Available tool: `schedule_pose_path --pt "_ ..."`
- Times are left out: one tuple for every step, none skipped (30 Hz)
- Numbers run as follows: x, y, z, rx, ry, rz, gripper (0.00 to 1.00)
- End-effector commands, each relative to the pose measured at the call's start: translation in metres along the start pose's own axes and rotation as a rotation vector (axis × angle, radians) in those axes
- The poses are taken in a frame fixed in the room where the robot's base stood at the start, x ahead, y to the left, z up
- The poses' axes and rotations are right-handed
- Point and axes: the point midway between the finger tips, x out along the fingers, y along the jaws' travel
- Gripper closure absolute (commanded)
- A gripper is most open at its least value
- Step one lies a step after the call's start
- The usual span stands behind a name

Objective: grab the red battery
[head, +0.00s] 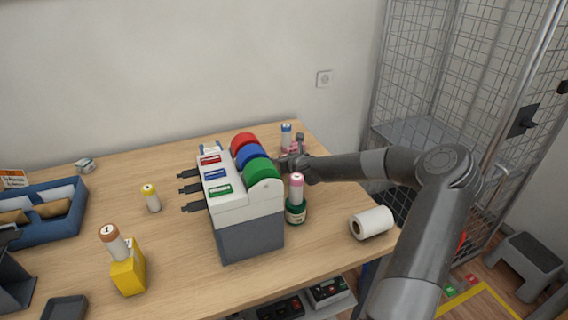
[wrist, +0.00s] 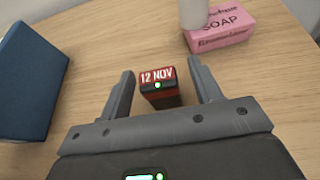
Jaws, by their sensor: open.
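The red battery (wrist: 160,86) is a small block with a red face marked "12 NOV", a dark body and a small light. In the wrist view it stands on the wooden table between the two fingers of my gripper (wrist: 161,77). The fingers are open, with a gap on each side of the battery. In the head view my gripper (head: 293,161) is at the back of the table, behind the machine with red, blue and green discs. I cannot make out the battery in the head view.
A pink soap box (wrist: 222,28) with a pale cylinder (wrist: 193,13) on it is close on the right. A blue object (wrist: 30,82) stands on the left.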

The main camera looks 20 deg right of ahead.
Motion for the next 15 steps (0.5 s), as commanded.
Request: schedule_pose_path --pt "0.006 0.001 0.001 0.000 -0.001 0.002 0.42" --pt "0.009 0.001 0.001 0.000 -0.001 0.001 0.42" --pt "0.012 0.001 0.000 0.000 0.000 0.001 0.42" --pt "0.014 0.000 0.000 0.000 0.000 0.000 0.42" --pt "0.015 0.000 0.000 0.000 -0.001 0.000 0.42" --pt "0.016 0.000 0.001 0.000 -0.001 0.000 0.42" --pt "0.017 0.000 0.001 0.000 -0.001 0.000 0.42" --pt "0.017 0.000 0.001 0.000 -0.001 0.000 0.42" --pt "0.017 0.000 0.001 0.000 -0.001 0.000 0.42" --pt "0.017 0.000 0.000 0.000 -0.001 0.000 0.42" --pt "0.016 0.000 0.000 0.000 -0.001 0.000 0.42" --pt "0.016 0.000 0.000 0.000 -0.001 0.000 0.42" --pt "0.016 0.000 0.000 0.000 -0.001 0.000 0.43" --pt "0.016 0.000 0.000 0.000 -0.001 0.000 0.46" --pt "0.016 0.000 0.000 0.000 0.000 0.000 0.49"
